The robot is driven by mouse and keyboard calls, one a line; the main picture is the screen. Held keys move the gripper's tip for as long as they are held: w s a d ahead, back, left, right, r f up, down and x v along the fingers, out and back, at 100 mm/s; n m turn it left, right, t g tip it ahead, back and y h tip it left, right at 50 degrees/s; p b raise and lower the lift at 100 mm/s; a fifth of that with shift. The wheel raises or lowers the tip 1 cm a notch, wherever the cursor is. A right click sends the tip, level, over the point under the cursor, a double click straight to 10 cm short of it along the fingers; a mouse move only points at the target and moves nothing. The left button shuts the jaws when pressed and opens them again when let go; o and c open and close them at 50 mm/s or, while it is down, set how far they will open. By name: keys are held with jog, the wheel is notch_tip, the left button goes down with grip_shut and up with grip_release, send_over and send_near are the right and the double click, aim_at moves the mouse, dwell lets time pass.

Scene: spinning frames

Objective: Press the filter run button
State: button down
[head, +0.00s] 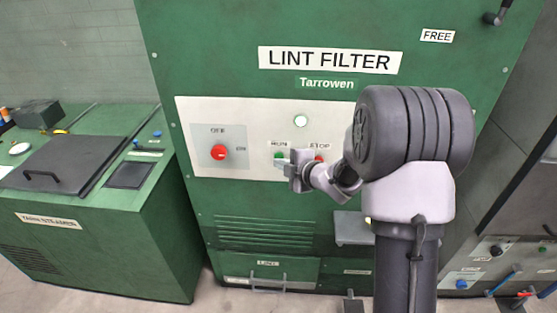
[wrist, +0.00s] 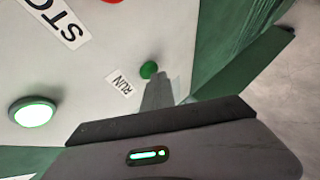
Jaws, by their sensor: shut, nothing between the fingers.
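The green run button (head: 280,155) sits under a small label on the pale panel of the lint filter cabinet. In the wrist view the green button (wrist: 148,70) is beside the RUN label (wrist: 119,81). My gripper (head: 291,171) is shut and empty, just in front of the panel by the button. In the wrist view its dark front edge (wrist: 160,120) lies below the button, with a narrow grey shape reaching up to the button's lower side. I cannot tell whether they touch.
A red stop button (head: 319,158) is right of the run button, partly behind my gripper. A pale round lamp (head: 301,121) is above. A red rotary switch (head: 219,152) is at left. A lower green machine (head: 150,235) stands left; a grey ledge (head: 351,229) juts out below.

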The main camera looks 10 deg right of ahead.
jog(key=shift+s+a+b, duration=0.3)
jog(key=shift+s+b, duration=0.25)
jog(key=shift+s, duration=0.35)
jog(key=s, duration=0.1)
jog(key=s+a+b, duration=0.1)
jog(key=s, duration=0.1)
jog(key=s+b, duration=0.1)
jog(key=shift+s+a, duration=0.25)
jog(key=shift+s, duration=0.1)
dwell(0.4)
